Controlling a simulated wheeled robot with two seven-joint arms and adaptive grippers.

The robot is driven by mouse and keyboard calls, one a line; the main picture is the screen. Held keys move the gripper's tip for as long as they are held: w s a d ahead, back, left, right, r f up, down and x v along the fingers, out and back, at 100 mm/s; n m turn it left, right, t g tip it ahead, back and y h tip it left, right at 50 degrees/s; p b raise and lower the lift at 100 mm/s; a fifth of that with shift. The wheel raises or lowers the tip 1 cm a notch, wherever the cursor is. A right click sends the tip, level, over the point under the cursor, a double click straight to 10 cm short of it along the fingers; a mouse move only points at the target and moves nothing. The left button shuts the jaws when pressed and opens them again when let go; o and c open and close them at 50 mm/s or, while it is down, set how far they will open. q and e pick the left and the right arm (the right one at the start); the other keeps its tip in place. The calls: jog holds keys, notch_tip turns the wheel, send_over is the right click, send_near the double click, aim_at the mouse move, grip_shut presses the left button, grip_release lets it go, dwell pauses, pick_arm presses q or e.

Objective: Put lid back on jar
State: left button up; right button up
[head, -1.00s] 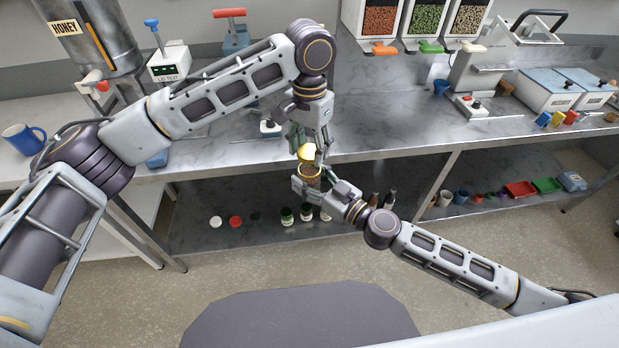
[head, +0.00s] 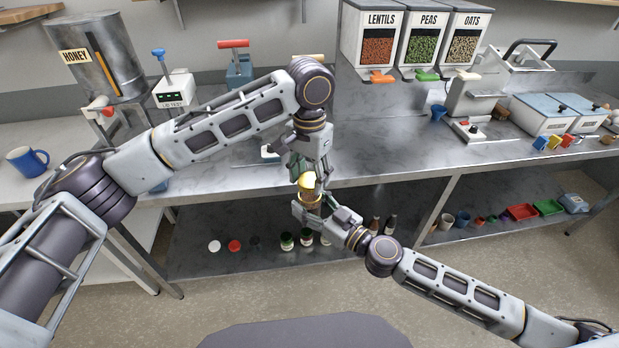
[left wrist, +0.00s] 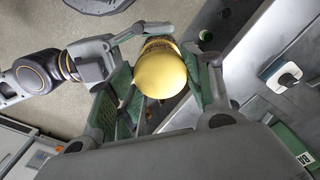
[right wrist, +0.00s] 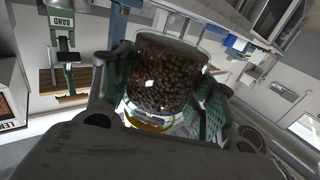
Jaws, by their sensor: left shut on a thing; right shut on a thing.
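The round golden lid (head: 306,181) is between the fingers of my left gripper (head: 308,172), which points down and is shut on it. The lid's smooth top faces the camera in the left wrist view (left wrist: 161,73). Directly below it, my right gripper (head: 311,208) is shut on the jar (head: 309,198). In the right wrist view the jar is clear and full of dark brown beans (right wrist: 168,75), with green-padded fingers on both sides. A golden ring shows at the jar's end (right wrist: 150,123). I cannot tell whether lid and jar touch.
Both hands are in front of the steel counter's front edge (head: 390,172). The lower shelf holds several small jars (head: 287,240) and loose lids (head: 234,245). A blue mug (head: 25,160) stands at the left; dispensers (head: 375,40) hang at the back.

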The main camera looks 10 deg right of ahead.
aim_at(310, 203)
pick_arm(q)
jog(key=shift+f, duration=0.15)
jog(key=shift+f, duration=0.75)
jog(key=shift+f, duration=0.6)
dwell(1.0)
